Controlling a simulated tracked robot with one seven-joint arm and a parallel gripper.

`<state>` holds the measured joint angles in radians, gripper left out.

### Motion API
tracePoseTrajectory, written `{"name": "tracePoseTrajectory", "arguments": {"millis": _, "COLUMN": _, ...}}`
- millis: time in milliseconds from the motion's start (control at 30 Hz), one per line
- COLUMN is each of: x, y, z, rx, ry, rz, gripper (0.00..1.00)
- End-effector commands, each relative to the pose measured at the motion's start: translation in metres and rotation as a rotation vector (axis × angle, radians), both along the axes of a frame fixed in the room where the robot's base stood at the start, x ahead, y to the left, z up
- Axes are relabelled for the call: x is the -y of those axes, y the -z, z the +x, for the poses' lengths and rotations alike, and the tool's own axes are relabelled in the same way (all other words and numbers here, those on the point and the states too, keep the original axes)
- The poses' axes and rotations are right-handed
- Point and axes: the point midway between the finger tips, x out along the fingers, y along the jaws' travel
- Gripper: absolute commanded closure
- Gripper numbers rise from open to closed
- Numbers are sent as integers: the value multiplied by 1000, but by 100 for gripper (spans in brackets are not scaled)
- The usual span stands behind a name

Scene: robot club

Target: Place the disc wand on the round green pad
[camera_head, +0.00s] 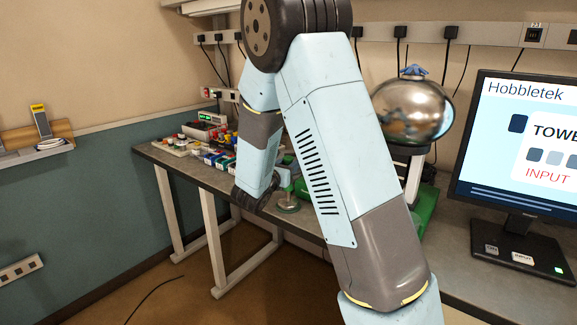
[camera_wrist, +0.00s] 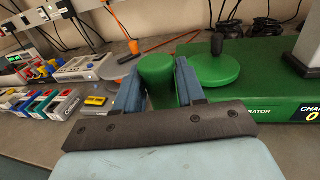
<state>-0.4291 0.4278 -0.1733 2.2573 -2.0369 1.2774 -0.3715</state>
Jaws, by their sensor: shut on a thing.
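My gripper (camera_wrist: 160,78) is shut on a green cylinder, which I take to be the handle of the disc wand (camera_wrist: 157,72). It stands between the two blue fingers. The round green pad (camera_wrist: 208,72) lies right of the held handle in the wrist view, by the green generator base. The handle appears apart from the pad. My arm hides most of this area in the head view.
The generator base (camera_wrist: 262,85) continues right, with a metal dome (camera_head: 413,108) above it. A black upright piece (camera_wrist: 218,45) shows at the pad's far side. Coloured boxes (camera_wrist: 45,103) and a meter (camera_wrist: 82,68) stand left. A monitor (camera_head: 520,140) is far right.

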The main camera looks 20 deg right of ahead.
Motion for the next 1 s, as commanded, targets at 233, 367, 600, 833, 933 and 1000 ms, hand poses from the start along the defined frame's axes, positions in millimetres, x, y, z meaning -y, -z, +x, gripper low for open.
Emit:
{"name": "tracePoseTrajectory", "arguments": {"millis": 233, "x": 0, "y": 2, "z": 0, "rx": -1, "ry": 1, "rz": -1, "gripper": 44}}
{"name": "tracePoseTrajectory", "arguments": {"millis": 367, "x": 0, "y": 1, "z": 0, "rx": -1, "ry": 1, "rz": -1, "gripper": 35}}
{"name": "tracePoseTrajectory", "arguments": {"millis": 600, "x": 1, "y": 0, "z": 0, "rx": 0, "ry": 1, "rz": 0, "gripper": 35}}
{"name": "tracePoseTrajectory", "arguments": {"millis": 833, "x": -17, "y": -1, "z": -18, "rx": -1, "ry": -2, "rz": 0, "gripper": 35}}
{"name": "tracePoseTrajectory", "arguments": {"millis": 933, "x": -31, "y": -1, "z": -32, "rx": -1, "ry": -2, "rz": -1, "gripper": 35}}
{"name": "tracePoseTrajectory", "arguments": {"millis": 1000, "x": -40, "y": -1, "z": -42, "rx": -1, "ry": -3, "rz": 0, "gripper": 35}}
